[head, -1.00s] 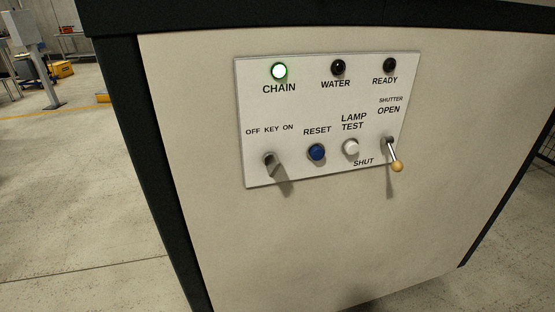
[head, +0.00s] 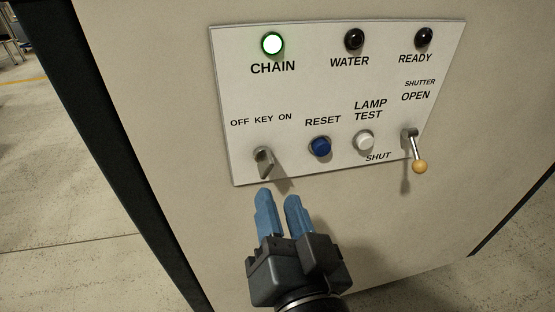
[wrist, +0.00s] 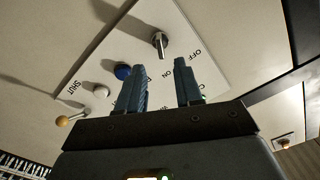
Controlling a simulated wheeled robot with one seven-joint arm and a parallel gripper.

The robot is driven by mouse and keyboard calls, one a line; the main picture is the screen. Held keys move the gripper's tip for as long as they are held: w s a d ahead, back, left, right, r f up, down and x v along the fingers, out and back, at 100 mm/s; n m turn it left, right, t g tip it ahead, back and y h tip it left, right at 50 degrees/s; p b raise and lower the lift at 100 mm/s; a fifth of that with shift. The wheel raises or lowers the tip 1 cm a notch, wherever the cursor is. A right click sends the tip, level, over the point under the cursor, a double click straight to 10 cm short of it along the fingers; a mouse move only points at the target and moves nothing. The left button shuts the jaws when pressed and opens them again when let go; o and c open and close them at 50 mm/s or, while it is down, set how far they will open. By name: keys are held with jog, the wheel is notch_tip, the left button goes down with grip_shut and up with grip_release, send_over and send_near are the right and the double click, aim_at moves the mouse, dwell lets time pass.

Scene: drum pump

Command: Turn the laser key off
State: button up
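The laser key (head: 264,162) is a grey metal key switch at the lower left of the white control panel (head: 325,85), under the label OFF KEY ON. Its exact pointing is hard to tell. It also shows in the wrist view (wrist: 160,43), beyond my fingertips. My gripper (head: 279,193), with two blue fingers, is open and empty just below the key, apart from it. In the wrist view the fingers (wrist: 163,63) stand apart, with the key a little past the gap between their tips.
Right of the key are a blue RESET button (head: 320,147), a white LAMP TEST button (head: 365,140) and a shutter lever (head: 414,150) tilted down towards SHUT. The CHAIN lamp (head: 272,44) glows green; the WATER (head: 354,40) and READY (head: 423,38) lamps are dark.

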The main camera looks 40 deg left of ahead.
aim_at(269, 171)
jog(key=p+x, duration=0.1)
jog(key=x, duration=0.6)
jog(key=shift+w+a, duration=0.2)
jog(key=shift+a, duration=0.1)
jog(key=shift+c, duration=0.5)
grip_shut()
